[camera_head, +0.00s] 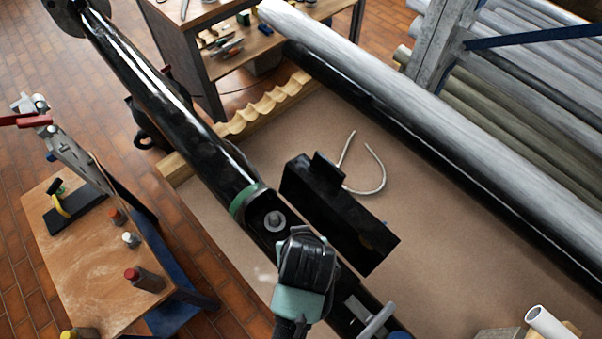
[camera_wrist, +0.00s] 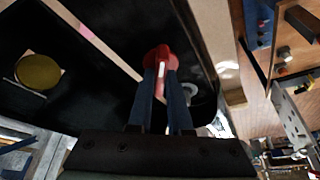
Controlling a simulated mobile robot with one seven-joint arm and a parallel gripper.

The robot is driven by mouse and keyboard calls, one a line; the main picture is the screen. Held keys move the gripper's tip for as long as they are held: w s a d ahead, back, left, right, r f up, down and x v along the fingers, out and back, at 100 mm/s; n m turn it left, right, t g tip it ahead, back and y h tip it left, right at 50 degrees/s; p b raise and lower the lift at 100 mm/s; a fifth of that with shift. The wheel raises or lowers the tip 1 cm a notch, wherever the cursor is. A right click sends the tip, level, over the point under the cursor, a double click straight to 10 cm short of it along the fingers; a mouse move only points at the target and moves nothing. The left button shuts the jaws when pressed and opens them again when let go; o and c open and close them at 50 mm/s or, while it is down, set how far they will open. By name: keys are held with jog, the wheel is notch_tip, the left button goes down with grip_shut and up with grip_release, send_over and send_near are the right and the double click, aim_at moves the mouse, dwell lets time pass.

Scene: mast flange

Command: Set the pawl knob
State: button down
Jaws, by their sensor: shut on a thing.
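The red pawl knob (camera_wrist: 158,57) shows in the wrist view, between and just beyond the two dark fingertips of my gripper (camera_wrist: 161,78). The fingers are closed on it from both sides. Black surfaces lie behind the knob, and a pale round fitting (camera_wrist: 191,95) sits just right of the fingers. In the head view my gripper (camera_head: 303,270) is seen from above, over the lower end of the black mast (camera_head: 180,115). My wrist hides the fingertips and the knob there. A grey bolt head (camera_head: 274,221) sits on the mast beside the green band (camera_head: 247,201).
A black box-shaped part (camera_head: 335,210) lies close right of my gripper, with a bent metal rod (camera_head: 372,187) behind it. A long grey tube (camera_head: 430,110) runs along the right. A wooden cart (camera_head: 95,265) with bottles stands left. Bare brown board lies between.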

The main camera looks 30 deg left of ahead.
jog(key=m+h+p, duration=0.1)
jog(key=m+p, duration=0.1)
jog(key=m+h+p, duration=0.1)
jog(key=m, duration=0.2)
jog(key=shift+a+r+m+t+p, duration=0.2)
jog(key=shift+m+t+p, duration=0.1)
jog(key=shift+t+p, duration=0.1)
jog(key=m+h, duration=0.1)
jog(key=m, duration=0.1)
jog(key=m+h+p, duration=0.1)
jog(key=m, duration=0.1)
jog(key=shift+a+f+m+p, duration=0.1)
jog(key=shift+f+m+p, duration=0.05)
jog(key=shift+m+p, duration=0.2)
jog(key=shift+m, duration=0.25)
jog(key=c, duration=0.8)
grip_release()
jog(key=shift+c, duration=0.2)
jog(key=b+v, duration=0.2)
jog(key=v, duration=1.1)
jog(key=shift+w, duration=0.2)
jog(key=shift+a, duration=0.1)
